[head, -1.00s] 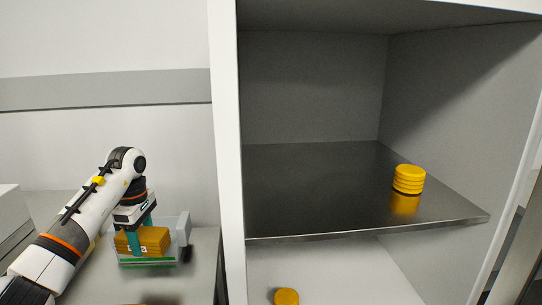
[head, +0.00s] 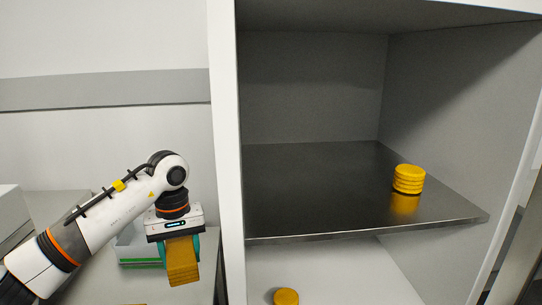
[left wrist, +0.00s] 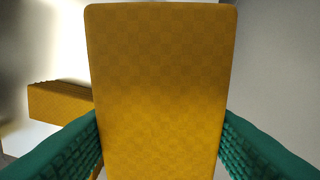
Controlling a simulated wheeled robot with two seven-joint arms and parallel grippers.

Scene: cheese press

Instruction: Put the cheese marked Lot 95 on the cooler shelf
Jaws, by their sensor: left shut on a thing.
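My left gripper (head: 180,248) is shut on an orange-yellow cheese block (head: 183,266), which hangs tilted below its teal fingers, to the left of the cooler. In the left wrist view the cheese (left wrist: 160,85) fills the middle between the two green fingers. No lot mark can be read on the faces that show. The cooler shelf (head: 310,190) is a dark, shiny board inside the white cabinet, to the right of the gripper. My right gripper is not in view.
A stack of yellow rounds (head: 408,179) stands at the shelf's right side; the rest of the shelf is clear. Another yellow round (head: 286,297) is below. The cabinet's white side wall (head: 228,150) stands between gripper and shelf. A grey tray (head: 133,245) is behind the gripper. Another block (left wrist: 60,102) shows in the wrist view.

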